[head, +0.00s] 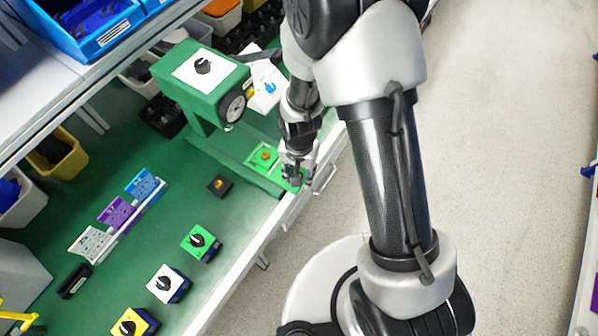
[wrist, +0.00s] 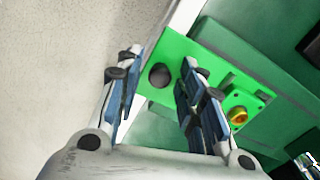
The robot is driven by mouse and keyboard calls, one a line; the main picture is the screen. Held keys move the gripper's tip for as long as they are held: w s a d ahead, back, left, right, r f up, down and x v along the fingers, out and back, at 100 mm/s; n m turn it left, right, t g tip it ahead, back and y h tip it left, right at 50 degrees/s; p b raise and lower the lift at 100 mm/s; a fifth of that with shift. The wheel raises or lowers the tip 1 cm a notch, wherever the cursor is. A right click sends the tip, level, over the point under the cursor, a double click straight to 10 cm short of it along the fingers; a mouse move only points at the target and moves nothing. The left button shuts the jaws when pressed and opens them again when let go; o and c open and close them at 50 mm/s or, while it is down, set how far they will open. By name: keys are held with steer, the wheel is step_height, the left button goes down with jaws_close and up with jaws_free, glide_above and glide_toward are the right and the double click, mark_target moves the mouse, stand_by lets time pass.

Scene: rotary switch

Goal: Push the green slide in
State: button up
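In the head view my gripper (head: 298,176) hides the slide's outer end.
A green block with an orange-yellow knob (wrist: 237,117) sits beside the right finger. Green (head: 201,243), white (head: 168,284) and yellow (head: 135,325) switch boxes stand along the bench front. A white drawer front (head: 322,178) is below the gripper. Open floor lies to the right.

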mark_target(273, 161)
jaws_close()
stand_by(0.4)
steer(key=w+a, duration=0.1)
steer(key=a, duration=0.1)
steer(key=w+a, duration=0.4)
steer(key=a, duration=0.1)
steer(key=shift+w, duration=0.15)
steer(key=shift+d, duration=0.1)
steer(key=shift+o, duration=1)
jaws_free()
